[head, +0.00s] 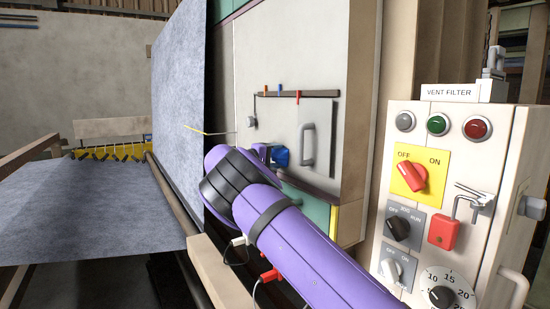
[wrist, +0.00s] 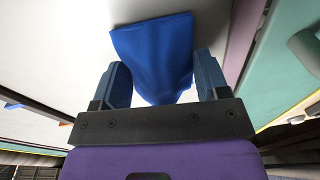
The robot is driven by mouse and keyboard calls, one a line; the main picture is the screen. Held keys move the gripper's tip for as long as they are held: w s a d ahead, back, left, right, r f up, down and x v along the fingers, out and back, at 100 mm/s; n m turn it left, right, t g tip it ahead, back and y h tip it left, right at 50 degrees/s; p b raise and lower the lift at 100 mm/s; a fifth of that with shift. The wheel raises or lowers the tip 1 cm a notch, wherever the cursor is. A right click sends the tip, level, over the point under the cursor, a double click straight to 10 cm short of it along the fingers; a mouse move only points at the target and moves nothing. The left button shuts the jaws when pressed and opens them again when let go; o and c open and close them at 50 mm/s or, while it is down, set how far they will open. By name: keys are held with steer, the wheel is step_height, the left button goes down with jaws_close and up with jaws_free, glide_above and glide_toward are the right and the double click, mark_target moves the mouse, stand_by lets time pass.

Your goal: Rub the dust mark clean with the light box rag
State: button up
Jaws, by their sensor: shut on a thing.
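My gripper (wrist: 161,62) is shut on a blue rag (wrist: 153,40), which spreads out beyond the two fingers in the wrist view. In the head view, my gripper (head: 267,153) is at the lower part of a pale panel (head: 265,60), and the rag (head: 282,157) shows as a small blue patch beside a grey door with a handle. The rag is close to the panel; I cannot tell whether it touches it. I cannot make out a dust mark in either view; my arm and the rag cover part of the panel.
A handle (head: 308,146) sticks out of the grey door. A dark rail (head: 290,94) with small coloured tabs runs above it. A control box (head: 455,190) with knobs and lamps stands at the right. A grey felt sheet (head: 180,90) hangs left of the panel.

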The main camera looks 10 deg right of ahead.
steer(key=shift+s+d, duration=0.1)
steer(key=shift+s, duration=0.05)
steer(key=shift+s+d, duration=0.1)
steer(key=shift+s, duration=0.35)
steer(key=shift+w+a, duration=0.15)
steer(key=shift+w, duration=0.45)
steer(key=shift+w+a, duration=0.15)
steer(key=shift+w, duration=0.4)
steer(key=shift+s, duration=0.1)
steer(key=shift+s+d, duration=0.2)
steer(key=shift+s, duration=0.35)
steer(key=shift+s+d, duration=0.15)
steer(key=shift+s, duration=0.35)
steer(key=shift+w+a, duration=0.2)
steer(key=shift+w, duration=0.4)
steer(key=shift+w+a, duration=0.15)
steer(key=shift+w, duration=0.4)
steer(key=shift+s+d, duration=0.15)
steer(key=shift+s, duration=0.45)
steer(key=shift+s+d, duration=0.15)
steer(key=shift+s, duration=0.4)
steer(key=shift+w+a, duration=0.1)
steer(key=shift+w, duration=0.5)
